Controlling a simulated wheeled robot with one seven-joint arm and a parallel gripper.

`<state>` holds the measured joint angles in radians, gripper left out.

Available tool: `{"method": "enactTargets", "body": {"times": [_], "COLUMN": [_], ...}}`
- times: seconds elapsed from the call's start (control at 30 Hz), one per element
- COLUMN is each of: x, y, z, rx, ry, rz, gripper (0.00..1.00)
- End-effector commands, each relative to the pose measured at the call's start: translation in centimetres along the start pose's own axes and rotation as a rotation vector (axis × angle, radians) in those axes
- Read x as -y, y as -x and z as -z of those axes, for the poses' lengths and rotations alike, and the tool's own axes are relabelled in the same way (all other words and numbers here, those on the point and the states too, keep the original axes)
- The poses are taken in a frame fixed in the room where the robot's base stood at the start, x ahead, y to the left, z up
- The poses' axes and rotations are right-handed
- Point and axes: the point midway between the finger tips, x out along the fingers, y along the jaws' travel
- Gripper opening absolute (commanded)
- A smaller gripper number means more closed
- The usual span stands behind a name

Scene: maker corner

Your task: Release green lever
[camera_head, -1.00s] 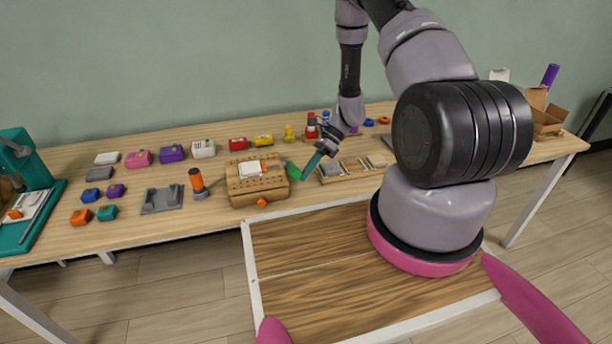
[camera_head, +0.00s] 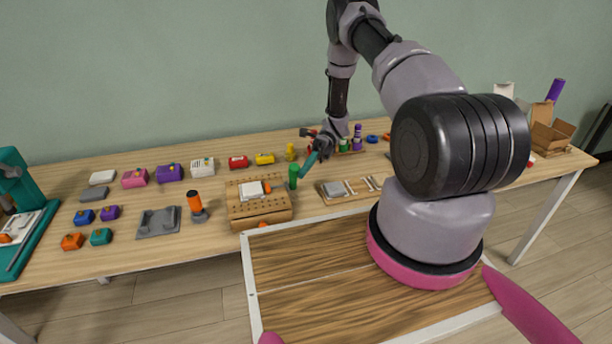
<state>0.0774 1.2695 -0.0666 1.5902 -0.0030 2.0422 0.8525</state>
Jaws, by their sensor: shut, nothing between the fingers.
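The green lever (camera_head: 293,175) stands upright at the right side of a tan wooden block with holes (camera_head: 258,212). A white and grey piece (camera_head: 252,190) lies on top of the block. My gripper (camera_head: 304,174) is shut and empty, with its teal fingers pointing down and left. The fingertips are just right of the green lever; I cannot tell whether they touch it.
An orange-topped post (camera_head: 195,205) and a grey fixture (camera_head: 159,222) stand left of the block. A wooden tray (camera_head: 348,196) with grey parts lies to the right. Several coloured boxes line the back. An open cardboard box (camera_head: 552,138) is at the far right.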

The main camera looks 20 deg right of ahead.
Motion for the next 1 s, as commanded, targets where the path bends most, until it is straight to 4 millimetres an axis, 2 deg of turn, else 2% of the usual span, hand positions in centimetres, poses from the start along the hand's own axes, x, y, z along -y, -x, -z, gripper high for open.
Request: {"method": "enactTargets", "body": {"times": [0.33,1.0], "x": [-0.1,-0.1], "y": [1.1,1.4], "z": [-1.1,-1.4], "rx": [0.002,0.001], "ry": [-0.021,-0.02], "rz": [-0.024,-0.022], "gripper": [0.0,0.0]}}
